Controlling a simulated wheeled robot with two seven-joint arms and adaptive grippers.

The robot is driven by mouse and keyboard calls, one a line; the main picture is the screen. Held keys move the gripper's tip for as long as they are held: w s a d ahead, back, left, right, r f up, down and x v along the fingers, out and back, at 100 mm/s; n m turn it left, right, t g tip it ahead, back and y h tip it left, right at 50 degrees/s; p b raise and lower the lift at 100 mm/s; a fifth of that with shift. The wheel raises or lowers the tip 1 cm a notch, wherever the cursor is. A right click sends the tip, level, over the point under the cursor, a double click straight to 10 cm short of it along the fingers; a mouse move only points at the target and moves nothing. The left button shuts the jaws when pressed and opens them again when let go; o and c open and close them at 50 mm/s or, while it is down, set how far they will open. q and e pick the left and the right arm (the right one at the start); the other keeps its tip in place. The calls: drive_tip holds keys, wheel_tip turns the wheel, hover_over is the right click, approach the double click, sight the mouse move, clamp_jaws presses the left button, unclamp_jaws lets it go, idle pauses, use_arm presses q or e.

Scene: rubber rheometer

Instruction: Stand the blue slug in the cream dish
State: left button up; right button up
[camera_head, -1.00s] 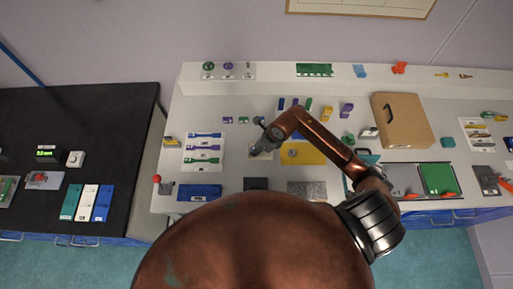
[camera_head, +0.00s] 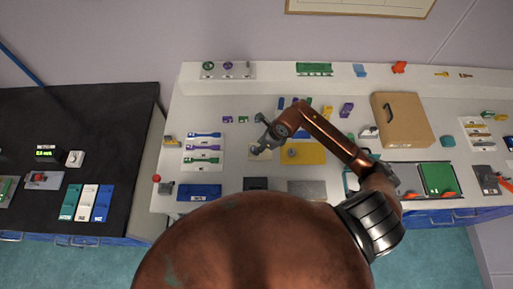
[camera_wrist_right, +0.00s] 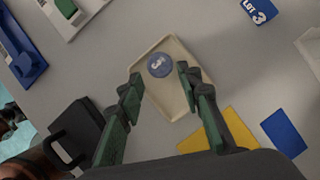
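The cream dish (camera_wrist_right: 151,106) lies on the light bench top in the right wrist view. The blue slug (camera_wrist_right: 159,65), marked with a 3, is inside the dish near its far end. Its round face points up at the camera; its height is hard to judge. My right gripper (camera_wrist_right: 160,80) is open, with its green-padded fingers over the dish on either side of the slug's near side. A gap shows between slug and fingers. In the head view my right gripper (camera_head: 262,147) is over the dish area and largely hides it. My left gripper is out of view.
A yellow plate (camera_head: 310,153) is just right of the dish. A white board of coloured dumbbell strips (camera_head: 203,152) is to its left. A dark block (camera_wrist_right: 77,132) sits near the left finger. A brown case (camera_head: 402,122) stands farther right.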

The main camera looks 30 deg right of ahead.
drive_tip(key=v, duration=0.8)
drive_tip(key=shift+r+b, duration=0.35)
drive_tip(key=shift+s+d, duration=0.15)
